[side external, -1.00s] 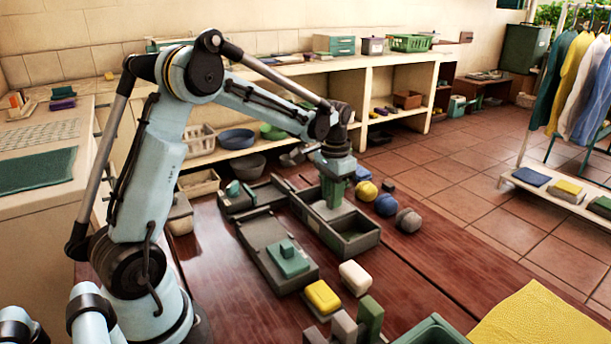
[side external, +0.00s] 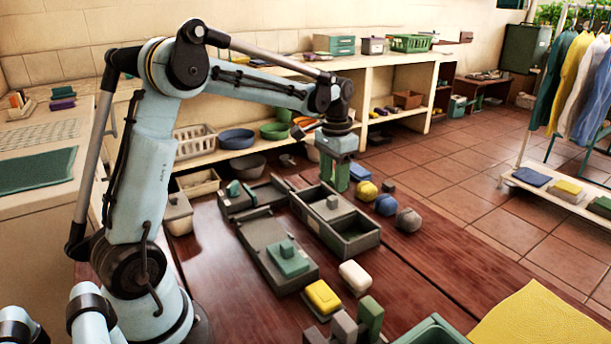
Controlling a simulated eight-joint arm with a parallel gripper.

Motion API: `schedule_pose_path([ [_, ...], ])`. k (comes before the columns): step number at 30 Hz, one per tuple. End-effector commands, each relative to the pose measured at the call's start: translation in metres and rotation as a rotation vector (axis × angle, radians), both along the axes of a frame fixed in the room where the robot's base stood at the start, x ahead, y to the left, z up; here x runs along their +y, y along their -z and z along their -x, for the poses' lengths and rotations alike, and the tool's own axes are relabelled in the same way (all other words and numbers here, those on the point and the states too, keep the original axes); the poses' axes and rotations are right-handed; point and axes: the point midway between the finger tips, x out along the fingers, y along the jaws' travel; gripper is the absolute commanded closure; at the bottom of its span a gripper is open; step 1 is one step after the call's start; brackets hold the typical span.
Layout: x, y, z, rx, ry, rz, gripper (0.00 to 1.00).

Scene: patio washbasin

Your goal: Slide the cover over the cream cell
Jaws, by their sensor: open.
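A grey two-cell box (side external: 349,243) stands on the wooden table. A grey cover with a small knob (side external: 332,203) lies over its far cell; the near cell is open and looks dark and empty. My gripper (side external: 338,186) is open and empty above the far side of this box, apart from the knob. A long grey tray (side external: 262,249) to its left carries a green cover with a knob (side external: 288,259) at its near end. Another grey tray (side external: 236,204) with a green knobbed piece (side external: 234,190) lies farther back. I cannot make out a cream cell floor.
Yellow (side external: 366,190), blue (side external: 386,204) and grey (side external: 408,221) balls lie right of the box. A cream bar (side external: 354,277), a yellow-topped block (side external: 322,298) and upright blocks (side external: 370,318) stand in front. A yellow cloth (side external: 545,322) lies at right. The table's right middle is clear.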

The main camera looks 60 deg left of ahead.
Motion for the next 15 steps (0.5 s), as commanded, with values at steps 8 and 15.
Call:
schedule_pose_path([
  [8,0.000,-0.049,0.000,0.000,0.000,0.000,0.51],
  [15,0.000,-0.068,0.000,0.000,0.000,0.000,0.51],
])
